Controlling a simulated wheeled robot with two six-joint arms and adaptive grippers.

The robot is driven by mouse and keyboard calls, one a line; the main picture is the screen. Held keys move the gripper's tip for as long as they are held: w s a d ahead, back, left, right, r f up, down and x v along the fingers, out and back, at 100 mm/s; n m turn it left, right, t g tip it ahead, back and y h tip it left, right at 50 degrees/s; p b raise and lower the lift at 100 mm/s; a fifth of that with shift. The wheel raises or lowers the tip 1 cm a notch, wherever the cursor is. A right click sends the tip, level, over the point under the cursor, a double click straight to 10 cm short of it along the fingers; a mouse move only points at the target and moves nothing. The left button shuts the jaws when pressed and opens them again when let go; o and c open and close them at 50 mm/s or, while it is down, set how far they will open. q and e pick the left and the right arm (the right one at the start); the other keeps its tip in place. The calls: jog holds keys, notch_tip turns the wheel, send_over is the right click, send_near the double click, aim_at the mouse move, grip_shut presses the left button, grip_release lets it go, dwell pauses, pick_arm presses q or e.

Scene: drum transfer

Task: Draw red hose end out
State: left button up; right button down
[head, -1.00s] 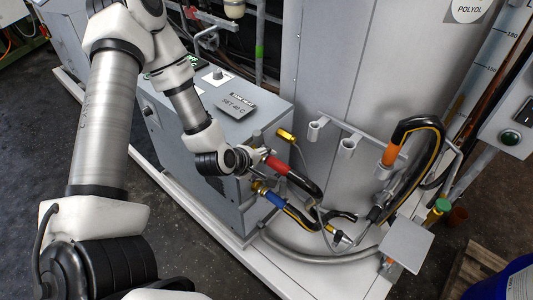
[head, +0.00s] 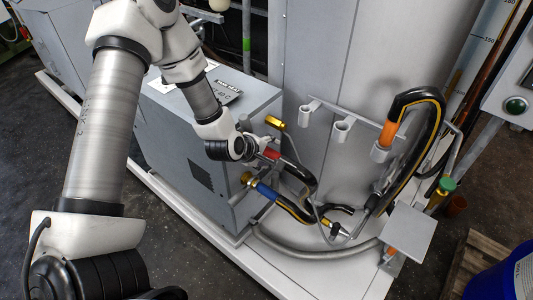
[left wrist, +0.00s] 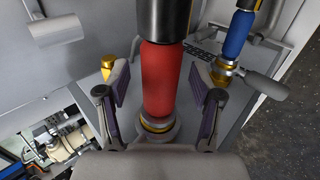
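The red hose end (left wrist: 162,80) is a red sleeve on a black hose. In the left wrist view it stands on a metal fitting (left wrist: 157,125) with a brass-coloured ring, apparently seated there. My left gripper (left wrist: 160,92) is open. Its two pads are on either side of the red sleeve, with a visible gap on each side. In the head view the left gripper (head: 257,147) is at the grey box's side and partly hides the red sleeve (head: 272,154). My right gripper is not in view.
A blue-sleeved hose (head: 267,192) is plugged in just below. A brass fitting (head: 273,121) sticks out above. An orange-sleeved hose (head: 388,134) hangs in a holder to the right, beside empty holder cups (head: 342,128). A grey plate (head: 406,231) stands at the front right.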

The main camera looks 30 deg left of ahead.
pick_arm(q)
grip_shut()
jog(key=shift+d, duration=0.1)
jog(key=shift+d+f+b, duration=0.1)
jog(key=shift+d+b, duration=0.1)
jog(key=shift+b, duration=0.1)
jog(key=shift+s+d+b, duration=0.1)
jog(key=shift+d+b, duration=1)
jog(key=shift+d, duration=0.7)
jog(key=shift+s+d+b, duration=0.2)
jog(key=shift+d+b, duration=0.6)
jog(key=shift+d, duration=1.2)
